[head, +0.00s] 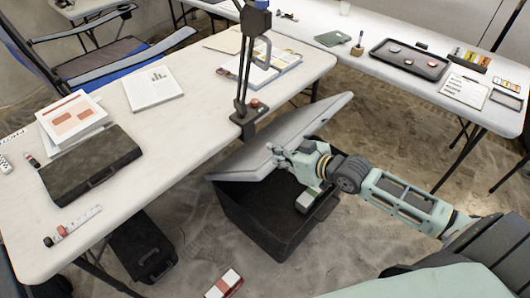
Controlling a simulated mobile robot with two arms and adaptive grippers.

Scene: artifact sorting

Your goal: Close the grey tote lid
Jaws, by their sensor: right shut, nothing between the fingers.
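The tote (265,222) is a dark open box on the floor, beside the near edge of the white table. Its grey lid (290,132) is hinged up and tilted, standing partly open over the box. My right gripper (278,155) is shut and empty, at the underside or near edge of the lid; I cannot tell whether it touches. A small grey-green object (307,201) shows inside the tote, near its right wall. My left gripper is not in view.
The white table (190,130) carries a black case (92,165), papers and a clamped lamp (250,70) close to the lid. A second table (420,90) with a black tray (408,60) stands behind. A red-and-white box (224,284) and a dark case (142,245) lie on the floor.

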